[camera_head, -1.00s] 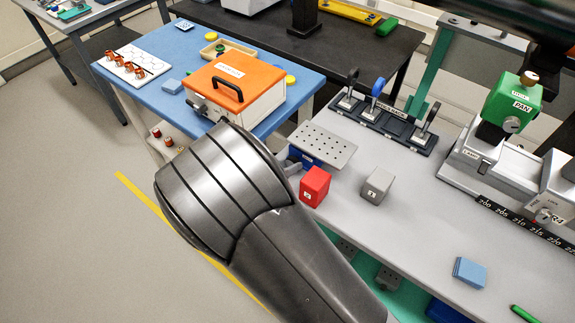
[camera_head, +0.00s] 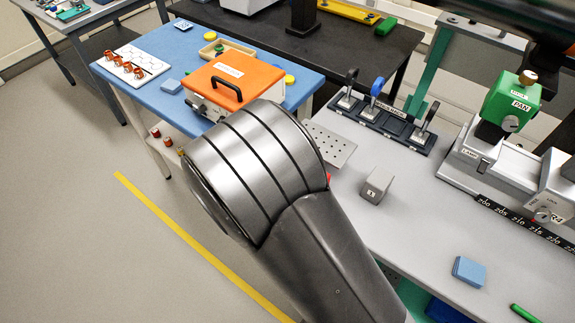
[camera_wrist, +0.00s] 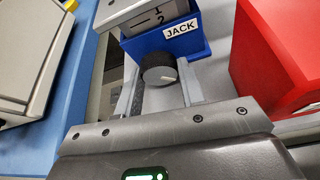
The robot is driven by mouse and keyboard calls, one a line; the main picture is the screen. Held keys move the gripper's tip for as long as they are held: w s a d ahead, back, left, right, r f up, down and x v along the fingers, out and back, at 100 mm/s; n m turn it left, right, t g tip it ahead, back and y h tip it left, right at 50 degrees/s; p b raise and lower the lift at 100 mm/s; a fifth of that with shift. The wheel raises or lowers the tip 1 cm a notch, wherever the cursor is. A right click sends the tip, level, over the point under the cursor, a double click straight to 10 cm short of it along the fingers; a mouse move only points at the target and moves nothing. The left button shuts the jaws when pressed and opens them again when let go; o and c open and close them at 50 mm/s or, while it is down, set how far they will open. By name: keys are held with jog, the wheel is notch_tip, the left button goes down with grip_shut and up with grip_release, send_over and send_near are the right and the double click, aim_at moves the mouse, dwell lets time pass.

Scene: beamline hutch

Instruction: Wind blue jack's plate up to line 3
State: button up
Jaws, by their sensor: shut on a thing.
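The blue jack (camera_wrist: 178,42) fills the top middle of the wrist view, with a "JACK" label on its blue base. Above the base a grey panel carries black lines with the numbers 1 and 2; line 3 is not visible. A dark round knob (camera_wrist: 159,74) with a pale front mark sticks out of the base. My gripper (camera_wrist: 157,80) is shut on the knob, one finger on each side. In the head view the jack's perforated grey plate (camera_head: 333,146) shows partly; my arm hides the base and gripper.
A red block (camera_wrist: 285,50) stands close right of the jack. A grey block (camera_head: 376,186) and a blue block (camera_head: 468,271) stand farther right on the bench. An orange-lidded box (camera_head: 234,78) stands on the blue table to the left. Switch levers (camera_head: 372,100) stand behind the plate.

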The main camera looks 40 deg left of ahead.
dwell(0.4)
jog(key=o, duration=0.7)
jog(key=shift+s, duration=0.1)
jog(key=v, duration=1)
jog(key=shift+s+r, duration=0.2)
jog(key=shift+s, duration=0.1)
